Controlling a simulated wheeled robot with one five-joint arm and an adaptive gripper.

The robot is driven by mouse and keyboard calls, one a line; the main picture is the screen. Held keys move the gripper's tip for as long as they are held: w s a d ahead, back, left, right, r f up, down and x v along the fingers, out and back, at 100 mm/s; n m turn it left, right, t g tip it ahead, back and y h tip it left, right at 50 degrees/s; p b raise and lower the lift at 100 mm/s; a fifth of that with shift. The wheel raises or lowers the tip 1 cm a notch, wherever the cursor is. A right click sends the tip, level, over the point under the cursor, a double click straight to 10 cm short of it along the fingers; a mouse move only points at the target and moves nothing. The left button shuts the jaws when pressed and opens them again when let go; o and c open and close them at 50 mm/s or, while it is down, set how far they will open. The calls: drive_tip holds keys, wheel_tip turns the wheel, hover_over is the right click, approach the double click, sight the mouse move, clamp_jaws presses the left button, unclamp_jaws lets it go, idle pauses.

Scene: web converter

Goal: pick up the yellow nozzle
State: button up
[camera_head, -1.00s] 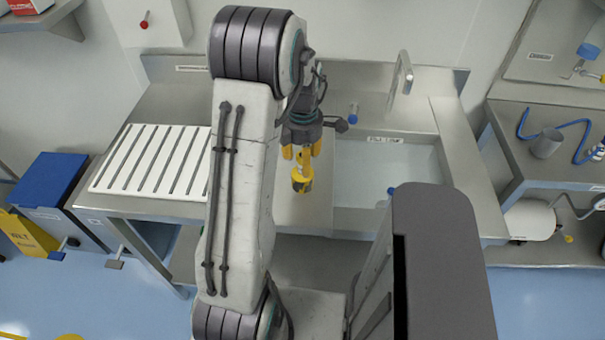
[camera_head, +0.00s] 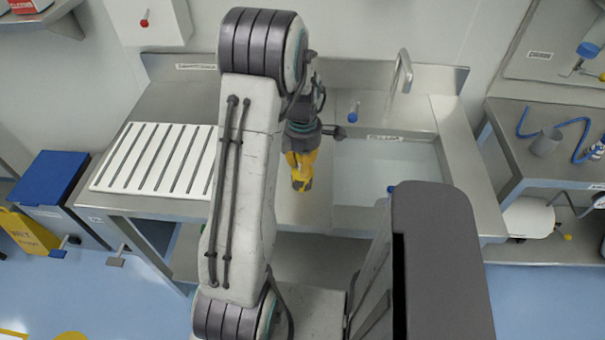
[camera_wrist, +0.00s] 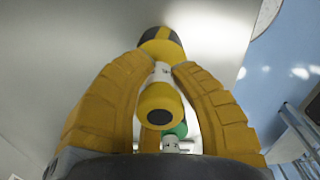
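The yellow nozzle has a yellow knob with a dark end (camera_wrist: 160,105), a pale neck and a yellow and dark grey far end; in the wrist view it lies between the two yellow fingers of my gripper (camera_wrist: 163,66). The fingertips close in on both sides of its neck and appear to touch it. In the head view my gripper (camera_head: 301,170) points down over the steel counter, left of the sink, with its fingers drawn together around the nozzle. The fingers hide most of the nozzle there; only its dark lower end (camera_head: 302,186) shows.
The sink basin (camera_head: 385,172) is right of my gripper, with a tap (camera_head: 403,72) behind. A white slatted rack (camera_head: 150,160) lies to the left. A blue-handled part (camera_head: 354,112) stands behind the basin. In the wrist view a green piece (camera_wrist: 178,130) shows beside the knob.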

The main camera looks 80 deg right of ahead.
clamp_jaws()
